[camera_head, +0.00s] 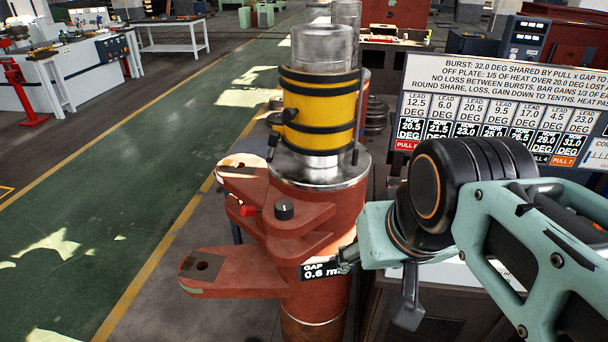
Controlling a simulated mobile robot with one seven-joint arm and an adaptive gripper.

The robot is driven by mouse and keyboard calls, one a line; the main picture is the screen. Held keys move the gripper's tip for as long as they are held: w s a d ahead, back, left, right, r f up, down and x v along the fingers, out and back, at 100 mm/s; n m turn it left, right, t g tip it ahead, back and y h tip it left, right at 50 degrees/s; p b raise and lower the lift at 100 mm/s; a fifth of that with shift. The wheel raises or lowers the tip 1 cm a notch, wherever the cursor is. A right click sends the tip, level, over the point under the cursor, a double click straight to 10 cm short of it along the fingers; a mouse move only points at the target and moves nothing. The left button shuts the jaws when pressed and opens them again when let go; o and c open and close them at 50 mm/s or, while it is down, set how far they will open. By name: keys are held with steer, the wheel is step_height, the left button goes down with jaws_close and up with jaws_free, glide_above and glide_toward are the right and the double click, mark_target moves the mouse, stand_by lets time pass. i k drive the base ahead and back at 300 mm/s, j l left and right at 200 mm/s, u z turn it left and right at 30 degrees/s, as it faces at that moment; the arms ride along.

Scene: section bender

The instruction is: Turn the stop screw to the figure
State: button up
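A small black knob (284,210) with a pale mark on its top sits on the red bracket (300,238) of the machine, left of my arm; it looks like the stop screw. A black label (322,271) on the red body below reads "GAP 0.6 m", its end hidden by my arm. My gripper (348,258) is only partly seen, a small dark tip close to the label and below and right of the knob. It appears apart from the knob. I cannot tell whether its fingers are open or shut.
A yellow banded collar (319,110) and a metal cylinder (322,48) rise above the bracket. A board (480,110) at right gives heat rules and several LEAD and NOW readings in degrees, partly hidden by my arm. A red lug (232,272) juts left. The green floor (130,190) is clear.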

mark_target(284, 211)
steer(key=k+j+z, duration=0.25)
steer(key=j, duration=0.25)
steer(key=k+j+z, duration=0.25)
steer(key=i+j, duration=0.1)
steer(key=i, duration=1)
steer(key=k+l, duration=0.25)
steer(key=k+z, duration=0.1)
steer(key=j+z, duration=0.4)
steer(key=j, duration=0.25)
steer(key=i+l+u, duration=0.2)
steer(key=u, duration=0.3)
steer(key=i+l, duration=0.05)
steer(key=i, duration=0.05)
